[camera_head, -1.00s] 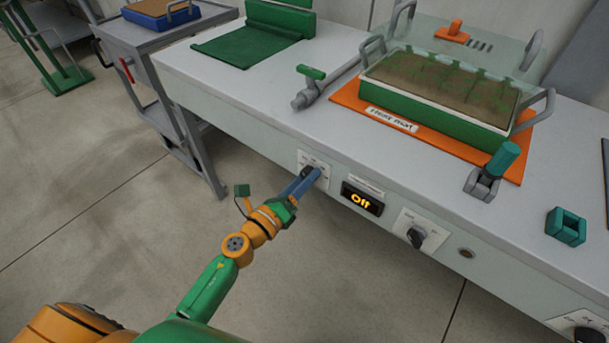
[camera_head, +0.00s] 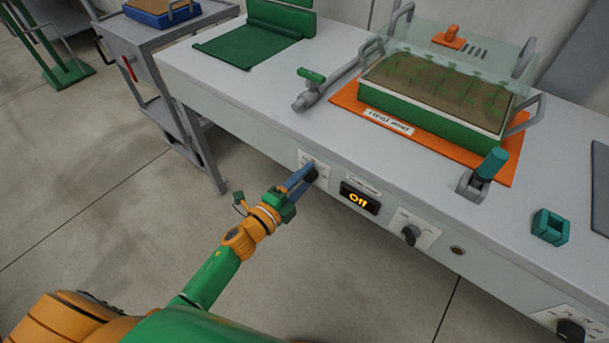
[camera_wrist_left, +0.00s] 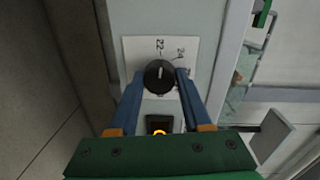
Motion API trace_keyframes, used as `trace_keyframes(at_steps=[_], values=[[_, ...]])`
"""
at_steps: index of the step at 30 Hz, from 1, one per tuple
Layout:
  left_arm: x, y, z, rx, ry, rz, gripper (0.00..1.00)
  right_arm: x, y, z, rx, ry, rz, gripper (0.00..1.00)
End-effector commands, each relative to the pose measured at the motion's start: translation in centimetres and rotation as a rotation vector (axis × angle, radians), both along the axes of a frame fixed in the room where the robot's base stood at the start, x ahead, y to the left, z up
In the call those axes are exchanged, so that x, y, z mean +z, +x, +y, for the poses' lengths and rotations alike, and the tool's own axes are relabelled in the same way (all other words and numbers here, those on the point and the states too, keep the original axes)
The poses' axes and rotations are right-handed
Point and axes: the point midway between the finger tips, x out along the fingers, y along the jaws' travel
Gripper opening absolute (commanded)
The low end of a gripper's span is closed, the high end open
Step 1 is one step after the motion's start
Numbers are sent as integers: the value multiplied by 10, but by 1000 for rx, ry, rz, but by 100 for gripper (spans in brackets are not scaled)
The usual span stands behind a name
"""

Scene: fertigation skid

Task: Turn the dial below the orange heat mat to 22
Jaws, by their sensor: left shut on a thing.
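The dial is a black round knob (camera_wrist_left: 158,77) on a white plate (camera_wrist_left: 130,49) in the left wrist view. Its pale mark points up the picture, about at the printed 22; 24 is printed to the right. In the head view the dial plate (camera_head: 303,157) is on the bench's front face, partly hidden by my gripper. The orange heat mat (camera_head: 349,98) lies on the bench top above, under a green tray (camera_head: 430,113) of seedlings. My left gripper (camera_head: 307,176) is shut on the knob, one blue finger each side. My right gripper is not in view.
A display (camera_head: 360,198) reading "Off" is right of the dial, then another black knob (camera_head: 411,235). A grey lever with a teal grip (camera_head: 490,165) and a teal block (camera_head: 550,226) stand on the bench (camera_head: 240,90). Floor before the bench is clear.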

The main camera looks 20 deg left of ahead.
Motion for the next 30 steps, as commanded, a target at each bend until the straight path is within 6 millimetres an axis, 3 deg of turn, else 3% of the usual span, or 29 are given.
trace_keyframes(at_steps=[9, 26, 27, 30], values=[[-1, 0, 0, 0, -112, 43, 0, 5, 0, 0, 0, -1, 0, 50], [-1, 0, 0, 0, -139, 53, 0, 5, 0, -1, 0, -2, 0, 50], [-1, 0, 0, 0, -139, 53, 51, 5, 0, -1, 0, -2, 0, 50], [-1, 0, 0, 0, -139, 53, 78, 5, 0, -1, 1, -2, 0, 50]])
